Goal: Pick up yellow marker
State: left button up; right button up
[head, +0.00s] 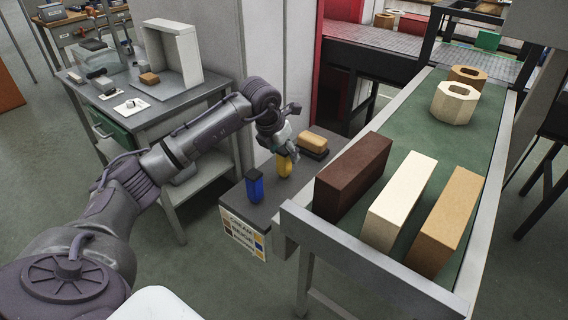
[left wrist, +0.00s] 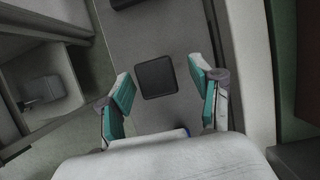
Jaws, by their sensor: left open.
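The yellow marker (head: 284,165) stands upright on a small grey stand (head: 285,196) in the head view, its top close to my left gripper (head: 280,140). A blue marker (head: 255,186) stands to its left and nearer to me. In the left wrist view my left gripper (left wrist: 160,90) is open, with teal pads spread apart. A dark square (left wrist: 155,77) shows between and beyond the fingers; I cannot tell whether it is the marker's top. No yellow shows in that view. My right gripper is not in view.
A tan-and-dark block (head: 312,143) lies behind the yellow marker. A label sign (head: 243,235) hangs on the stand's front. To the right a green conveyor (head: 413,130) with a raised metal rail carries several bricks. A grey workbench (head: 180,98) stands at the left.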

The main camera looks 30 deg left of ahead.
pick_arm(q)
jog(key=x, duration=0.2)
jog(key=shift+w+a+f, duration=0.1)
jog(key=shift+w+f, duration=0.1)
jog(key=shift+f, duration=0.15)
jog(key=shift+w+f, duration=0.2)
jog(key=shift+f, duration=0.2)
jog(key=shift+c, duration=1.3)
jog(key=shift+r, duration=0.1)
grip_shut()
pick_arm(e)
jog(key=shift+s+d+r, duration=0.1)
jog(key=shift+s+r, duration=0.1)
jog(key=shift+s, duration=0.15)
